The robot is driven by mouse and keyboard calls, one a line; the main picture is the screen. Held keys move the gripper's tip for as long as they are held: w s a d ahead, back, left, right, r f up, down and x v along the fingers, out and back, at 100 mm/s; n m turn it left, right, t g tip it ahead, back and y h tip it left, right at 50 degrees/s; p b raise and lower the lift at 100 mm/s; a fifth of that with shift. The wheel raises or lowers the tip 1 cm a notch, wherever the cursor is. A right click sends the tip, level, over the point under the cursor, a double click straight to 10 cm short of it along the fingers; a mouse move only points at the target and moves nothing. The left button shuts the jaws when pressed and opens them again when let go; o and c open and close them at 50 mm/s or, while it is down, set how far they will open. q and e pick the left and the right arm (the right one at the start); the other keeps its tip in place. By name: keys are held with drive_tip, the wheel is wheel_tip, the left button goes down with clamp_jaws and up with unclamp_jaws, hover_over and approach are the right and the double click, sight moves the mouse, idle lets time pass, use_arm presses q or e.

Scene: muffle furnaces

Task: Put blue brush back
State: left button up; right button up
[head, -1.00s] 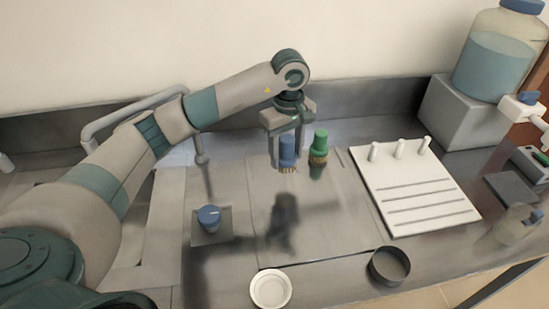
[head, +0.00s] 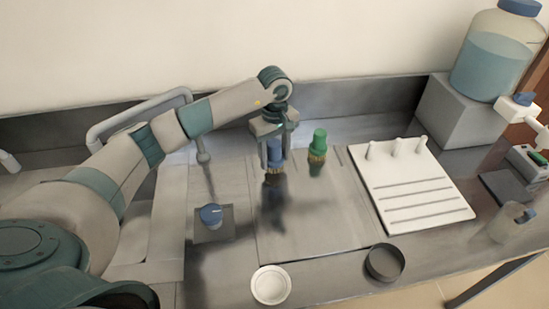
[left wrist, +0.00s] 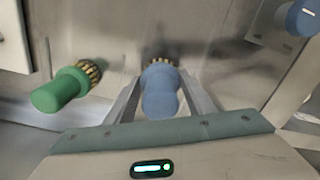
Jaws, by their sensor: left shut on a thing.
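The blue brush (head: 275,155) has a blue handle and tan bristles pointing down. My left gripper (head: 273,150) is shut on its handle and holds it upright near the back of the steel counter; a dark shadow or reflection lies below it. Whether the bristles touch the counter I cannot tell. In the left wrist view the blue brush (left wrist: 160,92) sits between the two fingers. A green brush (head: 318,146) stands upright just to the right, bristles down, apart from the gripper. It also shows in the left wrist view (left wrist: 62,90). My right gripper is not in view.
A white rack with pegs and slots (head: 415,190) lies to the right. A blue knob (head: 211,214) is at left. A white dish (head: 270,285) and a dark ring (head: 384,263) are near the front edge. A large bottle (head: 495,50) stands on a block. The middle counter is clear.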

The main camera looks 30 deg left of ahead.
use_arm(q)
drive_tip(key=shift+f+p, duration=0.35)
drive_tip(key=shift+f, duration=0.65)
drive_tip(key=shift+f, duration=0.15)
drive_tip(key=o, duration=1.1)
drive_tip(key=shift+r, duration=0.2)
